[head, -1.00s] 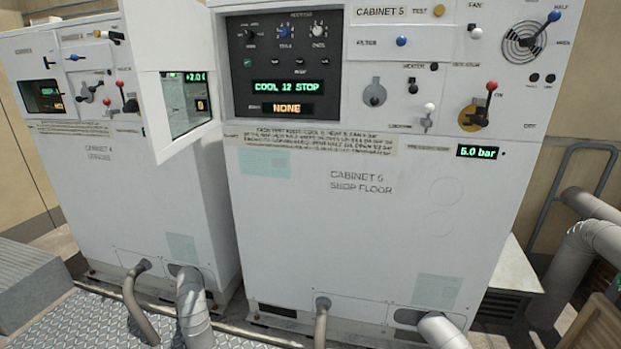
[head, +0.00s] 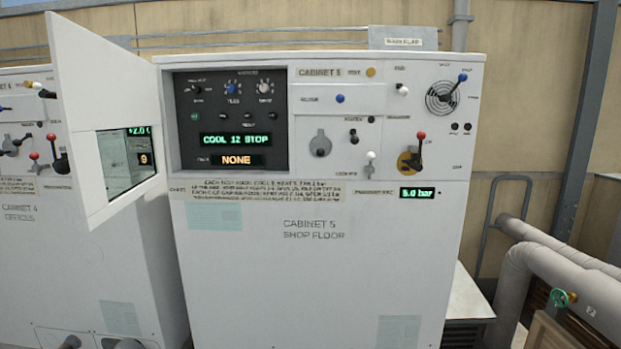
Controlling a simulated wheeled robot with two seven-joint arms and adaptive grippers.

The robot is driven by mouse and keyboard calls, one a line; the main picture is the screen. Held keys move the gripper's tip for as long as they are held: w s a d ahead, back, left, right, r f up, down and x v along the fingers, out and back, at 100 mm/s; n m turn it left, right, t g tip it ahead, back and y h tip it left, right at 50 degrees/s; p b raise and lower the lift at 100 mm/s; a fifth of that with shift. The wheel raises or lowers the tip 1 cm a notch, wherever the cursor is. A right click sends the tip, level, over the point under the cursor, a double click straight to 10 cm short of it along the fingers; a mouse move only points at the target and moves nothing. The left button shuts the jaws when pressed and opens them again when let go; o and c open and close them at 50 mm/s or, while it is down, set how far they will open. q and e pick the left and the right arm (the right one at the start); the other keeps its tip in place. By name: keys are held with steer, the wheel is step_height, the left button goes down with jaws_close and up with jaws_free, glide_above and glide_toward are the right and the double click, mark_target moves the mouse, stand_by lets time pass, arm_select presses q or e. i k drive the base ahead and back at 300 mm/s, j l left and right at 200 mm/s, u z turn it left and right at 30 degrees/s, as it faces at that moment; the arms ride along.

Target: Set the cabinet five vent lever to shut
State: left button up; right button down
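Cabinet five (head: 315,270) stands upright in the middle of the head view, labelled CABINET 5 SHOP FLOOR. Near its top right corner is a round dark vent grille (head: 438,99). The vent lever (head: 462,78) has a blue knob and slants up and to the right from the grille. The small labels around it are too blurred to read surely now. Neither of my grippers is in view.
A red-knobbed lever (head: 421,135) on a yellow disc sits just below the vent. The cabinet's door (head: 80,100) hangs open toward the left, partly hiding cabinet four (head: 28,225). Grey pipes (head: 560,265) and a green valve wheel (head: 563,298) stand at right.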

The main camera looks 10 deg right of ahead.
mark_target(444, 98)
steer(key=z, duration=1.25)
